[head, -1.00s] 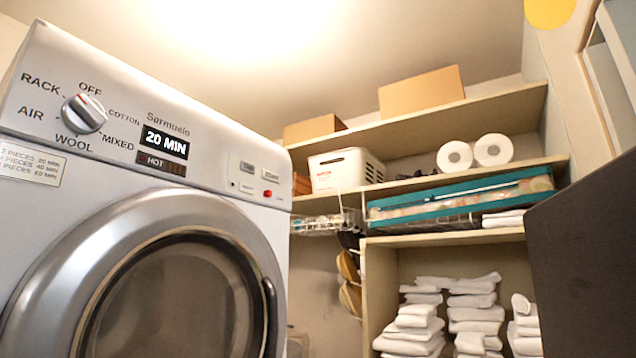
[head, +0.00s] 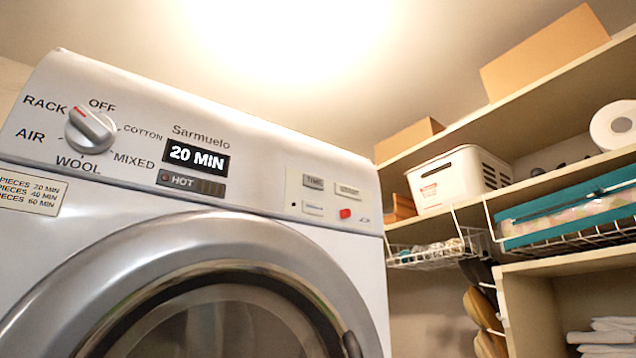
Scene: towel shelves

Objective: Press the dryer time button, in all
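The dryer (head: 255,150) fills the left and middle of the head view. Its display (head: 196,158) reads "20 MIN", with a "HOT" strip (head: 190,182) below. The grey time button (head: 313,182), labelled "TIME", sits at the upper left of the button panel on the right, with another grey button (head: 347,190) beside it. A pale button (head: 312,208) and a red button (head: 345,213) lie below. The dial (head: 90,129) is at the left, its red mark toward the upper left. My gripper is not in view.
A label (head: 30,192) at the far left lists pieces with 20, 40 and 60 MIN. Shelves to the right hold cardboard boxes (head: 545,52), a white basket (head: 455,178), a paper roll (head: 617,125) and a teal bin (head: 570,210). Folded white towels (head: 605,338) are at lower right.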

